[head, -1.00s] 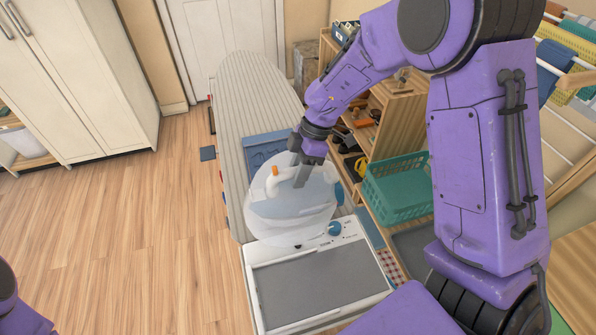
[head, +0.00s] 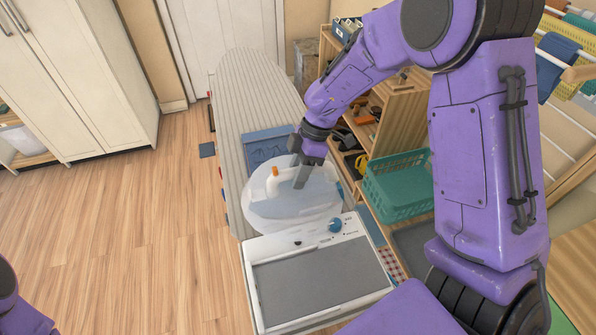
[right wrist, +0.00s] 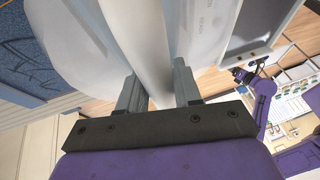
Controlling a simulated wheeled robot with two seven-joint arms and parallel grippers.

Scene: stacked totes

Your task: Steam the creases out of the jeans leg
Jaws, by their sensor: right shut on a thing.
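My right gripper (head: 300,178) is shut on a translucent whitish water tank (head: 318,200) with an orange cap (head: 273,173). The tank is over the near part of the ironing board, right behind the white steam station (head: 262,245). I cannot tell whether the tank touches the station or the board. In the right wrist view, a white part of the tank (right wrist: 150,45) lies between the fingers (right wrist: 157,90). The blue jeans leg (head: 266,148) lies on the board beyond the tank, partly hidden by my gripper. It also shows in the right wrist view (right wrist: 40,40). My left gripper is out of view.
The striped ironing board (head: 255,95) runs away toward a white door (head: 225,45). The station has a blue dial (head: 335,225) and a bare grey plate (head: 320,280). A green basket (head: 398,185) and a wooden shelf (head: 398,120) stand right. The floor at left is clear.

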